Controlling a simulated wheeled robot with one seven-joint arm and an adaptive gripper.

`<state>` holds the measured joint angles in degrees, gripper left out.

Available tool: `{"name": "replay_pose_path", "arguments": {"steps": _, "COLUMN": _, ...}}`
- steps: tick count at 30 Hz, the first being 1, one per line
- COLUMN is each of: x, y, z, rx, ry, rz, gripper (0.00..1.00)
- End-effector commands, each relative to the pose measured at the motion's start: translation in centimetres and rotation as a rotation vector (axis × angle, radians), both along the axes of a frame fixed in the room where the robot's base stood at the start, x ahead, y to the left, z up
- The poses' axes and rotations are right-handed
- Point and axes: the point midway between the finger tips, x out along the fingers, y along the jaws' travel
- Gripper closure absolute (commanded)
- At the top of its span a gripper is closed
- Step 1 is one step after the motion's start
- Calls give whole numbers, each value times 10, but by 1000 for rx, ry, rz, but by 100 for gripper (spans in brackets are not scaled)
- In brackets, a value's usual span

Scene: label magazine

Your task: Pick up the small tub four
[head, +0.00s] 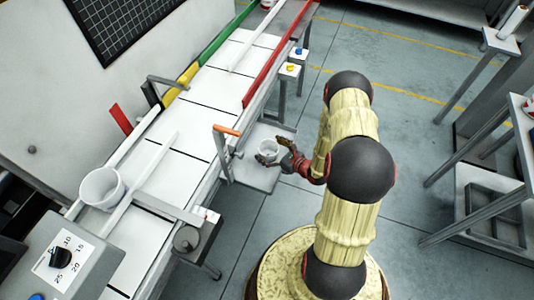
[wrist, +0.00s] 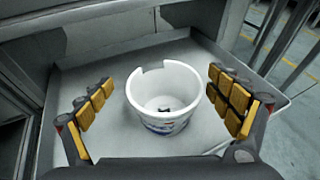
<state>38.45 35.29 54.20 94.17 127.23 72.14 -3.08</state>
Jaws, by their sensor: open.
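A small white tub (wrist: 165,108) stands upright on a grey shelf tray, open at the top with a notch in its rim. My gripper (wrist: 163,105) is open, with one yellow-padded finger on each side of the tub and a gap on both sides. In the head view my gripper (head: 279,154) is at the low shelf beside the conveyor, and the tub (head: 268,149) shows between its fingers.
The shelf tray (wrist: 85,136) has a raised rim, with a grey wall behind it. The conveyor (head: 190,140) runs along the left with a larger white tub (head: 102,187) on it. An orange-topped bracket (head: 226,130) stands near the shelf.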

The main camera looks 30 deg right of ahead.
Motion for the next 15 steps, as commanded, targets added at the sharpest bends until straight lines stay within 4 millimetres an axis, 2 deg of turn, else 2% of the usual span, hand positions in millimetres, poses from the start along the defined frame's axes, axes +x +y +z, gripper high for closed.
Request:
{"name": "replay_pose_path", "arguments": {"steps": 5, "x": 13, "y": 2, "z": -8, "rx": -1, "ry": 0, "rz": 4, "gripper": 9}}
{"name": "replay_pose_path", "arguments": {"steps": 12, "x": 44, "y": 7, "z": -21, "rx": -2, "ry": 0, "rz": 4, "gripper": 9}}
{"name": "replay_pose_path", "arguments": {"steps": 15, "x": 49, "y": 9, "z": -22, "rx": 0, "ry": 0, "rz": 3, "gripper": 9}}
